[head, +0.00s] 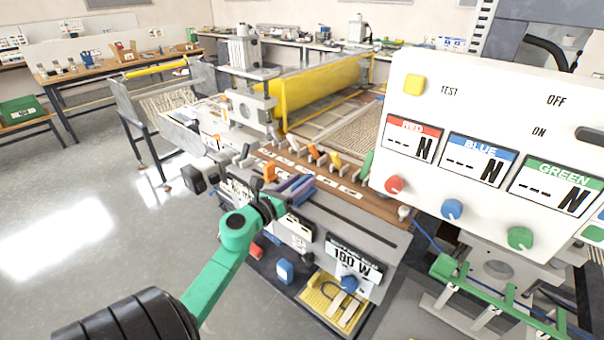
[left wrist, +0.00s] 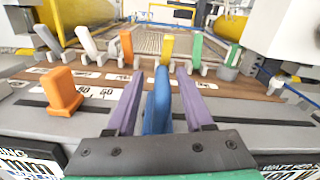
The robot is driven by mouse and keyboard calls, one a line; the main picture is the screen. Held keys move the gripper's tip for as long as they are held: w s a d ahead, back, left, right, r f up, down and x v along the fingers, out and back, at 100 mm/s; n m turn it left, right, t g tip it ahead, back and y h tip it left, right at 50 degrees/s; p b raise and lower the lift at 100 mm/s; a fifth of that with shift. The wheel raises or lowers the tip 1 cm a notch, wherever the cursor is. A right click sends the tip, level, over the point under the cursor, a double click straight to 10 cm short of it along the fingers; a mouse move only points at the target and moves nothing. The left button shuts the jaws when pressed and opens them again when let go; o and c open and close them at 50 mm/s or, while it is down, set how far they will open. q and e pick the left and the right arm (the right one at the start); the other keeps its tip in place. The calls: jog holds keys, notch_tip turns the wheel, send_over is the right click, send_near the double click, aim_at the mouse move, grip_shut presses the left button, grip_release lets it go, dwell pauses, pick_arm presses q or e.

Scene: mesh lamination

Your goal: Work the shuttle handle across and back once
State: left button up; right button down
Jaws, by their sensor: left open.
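My left gripper (head: 296,187) has reached in over the front of the machine. In the left wrist view its two purple fingers (left wrist: 159,76) stand apart, one on each side of an upright blue handle (left wrist: 157,100). I see a gap beside the handle, so the fingers are around it without gripping. An orange handle (left wrist: 62,92) stands to the left on the same front ledge and also shows in the head view (head: 268,172). A dark slot (left wrist: 240,98) runs along the ledge. I cannot tell from markings which handle is the shuttle's. My right gripper is not in view.
A row of coloured levers, including a yellow one (left wrist: 167,48) and a green one (left wrist: 196,48), stands behind on a brown strip. A white control panel (head: 470,130) hangs close on the right. A yellow roller cover (head: 320,88) lies behind. Open floor (head: 90,240) is at left.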

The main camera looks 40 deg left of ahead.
pick_arm(q)
jog(key=shift+w+d, duration=0.2)
jog(key=shift+w, duration=0.35)
jog(key=shift+s+a, duration=0.1)
grip_shut()
dwell(0.9)
